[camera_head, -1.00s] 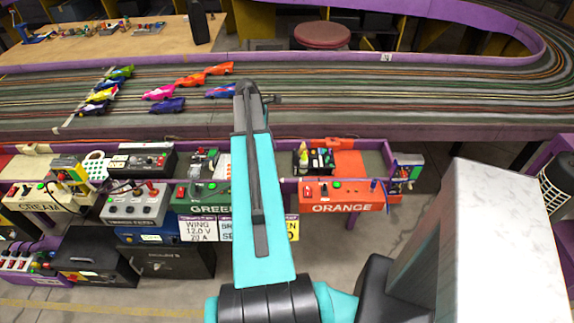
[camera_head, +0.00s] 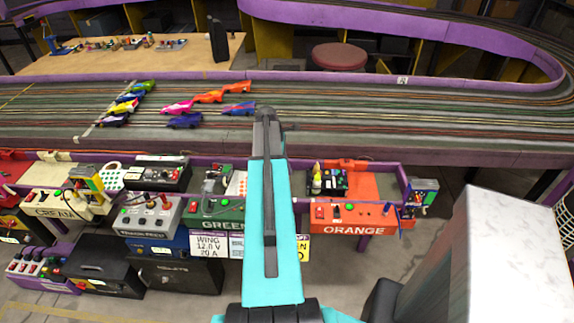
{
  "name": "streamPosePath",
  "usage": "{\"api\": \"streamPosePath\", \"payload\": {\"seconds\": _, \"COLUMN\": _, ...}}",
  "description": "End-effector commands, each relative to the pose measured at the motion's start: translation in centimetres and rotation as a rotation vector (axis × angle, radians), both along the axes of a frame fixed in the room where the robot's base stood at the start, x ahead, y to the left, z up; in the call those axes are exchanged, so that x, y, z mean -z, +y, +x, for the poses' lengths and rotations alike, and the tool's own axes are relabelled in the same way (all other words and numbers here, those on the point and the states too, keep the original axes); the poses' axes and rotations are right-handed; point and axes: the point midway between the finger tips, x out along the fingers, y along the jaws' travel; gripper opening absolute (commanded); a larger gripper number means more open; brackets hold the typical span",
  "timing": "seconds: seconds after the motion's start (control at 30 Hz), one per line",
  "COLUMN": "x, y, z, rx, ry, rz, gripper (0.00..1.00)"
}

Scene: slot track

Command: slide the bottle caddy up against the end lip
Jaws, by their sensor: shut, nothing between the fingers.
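The bottle caddy (camera_head: 328,182) is a small black holder with a yellow-green bottle and other small items. It stands in the purple-edged shelf tray, behind the orange control panel (camera_head: 358,218). An orange surface lies directly to its right. The purple end wall (camera_head: 403,182) of the tray, which looks like the end lip, is further right, with a clear gap to the caddy. My teal and black arm reaches up the middle of the picture, left of the caddy.
Several toy cars (camera_head: 184,120) stand on the slot track (camera_head: 340,118) behind the tray. A green control panel (camera_head: 216,207) and grey control boxes are to the left. A small box (camera_head: 423,191) hangs outside the tray's right end. A white marble-like block (camera_head: 515,250) is at lower right.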

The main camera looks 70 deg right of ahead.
Motion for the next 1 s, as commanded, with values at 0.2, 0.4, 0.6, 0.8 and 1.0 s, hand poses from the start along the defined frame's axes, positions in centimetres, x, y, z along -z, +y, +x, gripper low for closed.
{"api": "streamPosePath", "payload": {"seconds": 0.2, "x": 2.2, "y": -0.3, "z": -0.6, "rx": 0.0, "ry": 0.0, "rz": 0.001, "gripper": 0.0}}
{"api": "streamPosePath", "payload": {"seconds": 0.4, "x": 4.2, "y": -0.5, "z": -1.2, "rx": 0.002, "ry": 0.001, "rz": 0.002, "gripper": 0.0}}
{"api": "streamPosePath", "payload": {"seconds": 0.6, "x": 6.2, "y": -0.7, "z": -1.8, "rx": 0.002, "ry": 0.0, "rz": 0.001, "gripper": 0.0}}
{"api": "streamPosePath", "payload": {"seconds": 0.8, "x": 6.4, "y": -1.5, "z": -3.9, "rx": 0.004, "ry": 0.0, "rz": 0.001, "gripper": 0.0}}
{"api": "streamPosePath", "payload": {"seconds": 1.0, "x": 6.5, "y": -2.1, "z": -5.3, "rx": 0.002, "ry": 0.0, "rz": -0.001, "gripper": 0.0}}
